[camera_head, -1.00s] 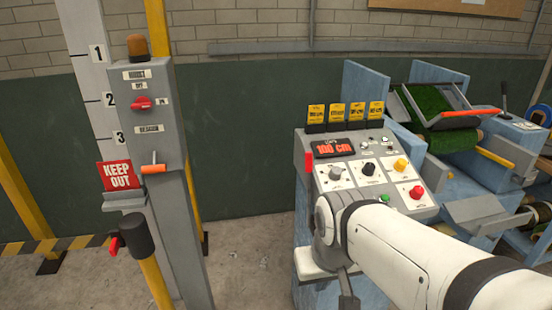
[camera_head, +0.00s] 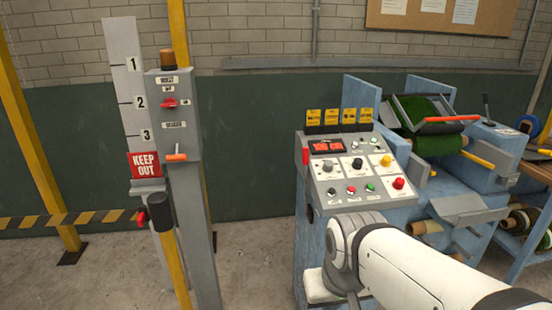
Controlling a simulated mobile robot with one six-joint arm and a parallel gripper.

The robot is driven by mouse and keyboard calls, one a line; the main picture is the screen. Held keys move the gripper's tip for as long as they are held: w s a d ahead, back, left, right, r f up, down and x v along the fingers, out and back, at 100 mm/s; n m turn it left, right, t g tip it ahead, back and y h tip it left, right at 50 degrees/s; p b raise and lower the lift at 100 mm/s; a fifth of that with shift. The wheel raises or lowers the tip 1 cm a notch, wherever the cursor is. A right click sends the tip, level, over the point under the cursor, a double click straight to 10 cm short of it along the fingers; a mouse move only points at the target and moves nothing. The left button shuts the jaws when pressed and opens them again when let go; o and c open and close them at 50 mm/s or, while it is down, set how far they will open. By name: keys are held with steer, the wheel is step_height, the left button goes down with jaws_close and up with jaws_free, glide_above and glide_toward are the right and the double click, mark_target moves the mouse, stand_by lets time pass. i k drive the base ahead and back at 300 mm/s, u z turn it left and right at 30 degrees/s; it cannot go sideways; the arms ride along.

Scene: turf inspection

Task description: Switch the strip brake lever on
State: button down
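No lever carries a label that I can read as strip brake. A dark upright lever (camera_head: 486,106) with a slim handle stands at the back right of the blue turf machine (camera_head: 388,92). A yellow handle (camera_head: 478,160) sticks out lower on the same machine. An orange handle (camera_head: 176,157) sits on the grey hoist post at the left. My white arm reaches in from the lower right, in front of the control console, and touches none of these levers. My gripper's fingers cannot be made out; the arm's lower end runs towards the bottom edge.
The control console (camera_head: 322,190) has knobs, buttons and a red display reading 100 cm. A keep-out sign (camera_head: 144,165), a striped barrier (camera_head: 85,219) and a yellow post (camera_head: 173,268) stand at the left. Floor (camera_head: 252,260) between post and console is clear.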

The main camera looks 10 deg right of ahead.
mark_target(305, 150)
steer(key=u, duration=0.35)
steer(key=i, duration=1.35)
steer(key=u, duration=0.2)
